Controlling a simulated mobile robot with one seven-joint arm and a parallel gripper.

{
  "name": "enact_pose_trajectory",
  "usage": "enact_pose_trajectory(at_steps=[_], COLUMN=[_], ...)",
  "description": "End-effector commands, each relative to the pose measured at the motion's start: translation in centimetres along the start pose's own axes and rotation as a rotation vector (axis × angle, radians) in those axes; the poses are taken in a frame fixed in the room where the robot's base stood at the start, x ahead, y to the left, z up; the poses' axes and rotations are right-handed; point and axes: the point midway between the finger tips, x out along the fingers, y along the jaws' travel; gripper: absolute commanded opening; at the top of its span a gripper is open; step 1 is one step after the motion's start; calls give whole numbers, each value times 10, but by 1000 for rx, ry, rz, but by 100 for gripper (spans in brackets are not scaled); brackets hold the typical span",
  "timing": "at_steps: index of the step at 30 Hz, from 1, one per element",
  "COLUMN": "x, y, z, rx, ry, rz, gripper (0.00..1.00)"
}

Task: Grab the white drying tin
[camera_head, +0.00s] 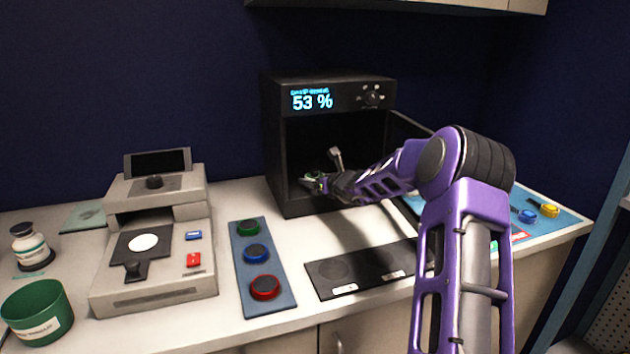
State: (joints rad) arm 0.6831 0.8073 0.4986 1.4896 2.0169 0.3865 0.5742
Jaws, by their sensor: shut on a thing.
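My gripper (312,181) reaches into the open mouth of a black drying oven (275,160) whose display reads 53 %. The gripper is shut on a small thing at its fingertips. That thing is mostly hidden by the fingers and the dark interior, so I cannot tell whether it is the white drying tin. A white round disc (144,242) lies on a black plate of the grey instrument at left. I cannot tell whether this disc is a tin.
The oven door (408,127) stands open at right, close to my arm. A blue panel (262,275) with green, blue and red round pieces and a black mat (345,275) lie in front. A green tub (38,312) and a white jar (30,246) stand at far left.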

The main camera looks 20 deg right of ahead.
Motion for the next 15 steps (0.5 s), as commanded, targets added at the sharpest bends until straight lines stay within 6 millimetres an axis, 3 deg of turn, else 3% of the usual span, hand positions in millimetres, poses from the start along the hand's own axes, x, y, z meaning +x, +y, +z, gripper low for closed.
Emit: enact_pose_trajectory(at_steps=[2,15], x=[0,-8], y=[0,0], z=[0,10], rx=[0,-2], ry=[0,-1], rz=[0,-1], gripper=[15,15])
